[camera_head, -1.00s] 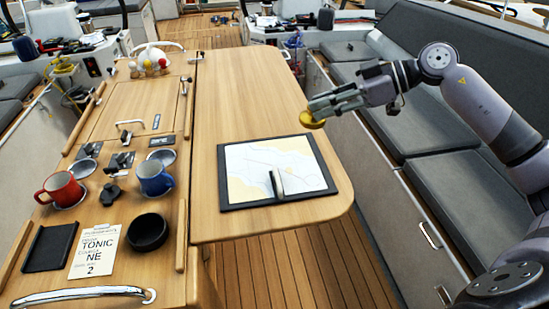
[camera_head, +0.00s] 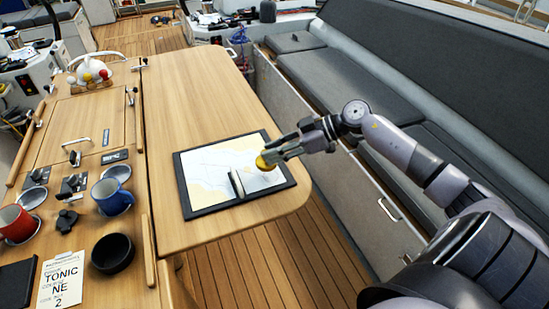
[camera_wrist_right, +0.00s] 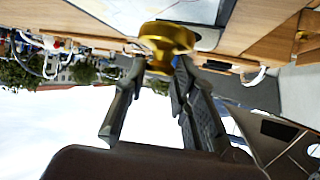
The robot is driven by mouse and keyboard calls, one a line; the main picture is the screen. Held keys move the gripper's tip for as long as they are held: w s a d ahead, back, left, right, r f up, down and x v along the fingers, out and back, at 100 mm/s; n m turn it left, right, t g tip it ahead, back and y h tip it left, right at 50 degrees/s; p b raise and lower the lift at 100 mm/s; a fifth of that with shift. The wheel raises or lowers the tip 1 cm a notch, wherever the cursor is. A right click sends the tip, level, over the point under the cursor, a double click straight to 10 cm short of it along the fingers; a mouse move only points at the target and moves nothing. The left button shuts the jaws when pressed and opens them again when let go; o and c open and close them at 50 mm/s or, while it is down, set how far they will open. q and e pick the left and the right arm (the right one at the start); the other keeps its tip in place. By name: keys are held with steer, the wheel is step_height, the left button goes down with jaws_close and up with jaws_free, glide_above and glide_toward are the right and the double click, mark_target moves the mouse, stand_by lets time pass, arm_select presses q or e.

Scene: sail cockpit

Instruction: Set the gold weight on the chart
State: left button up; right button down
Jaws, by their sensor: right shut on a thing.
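The gold weight (camera_head: 264,162) is held in my right gripper (camera_head: 281,153), over the right part of the chart (camera_head: 205,168). The chart lies in a dark-framed board on the wooden table. In the right wrist view the gold weight (camera_wrist_right: 167,40) sits between the fingertips of my right gripper (camera_wrist_right: 155,68). I cannot tell the exact height of the weight above the chart. A light bar with a dark edge (camera_head: 237,184) stands on the chart, left of and nearer than the weight. My left gripper is not in view.
A red mug (camera_head: 17,224), a blue mug (camera_head: 112,196) and a black round bowl (camera_head: 113,253) stand on the left console. A card (camera_head: 62,279) lies near them. The table (camera_head: 195,95) behind the chart is clear. Grey seats (camera_head: 330,85) run along the right.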

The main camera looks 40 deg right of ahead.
steer(key=shift+f, duration=1.85)
steer(key=shift+f, duration=0.15)
steer(key=c, duration=1.3)
jaws_free()
steer(key=b+v, duration=0.2)
steer(key=v, duration=1)
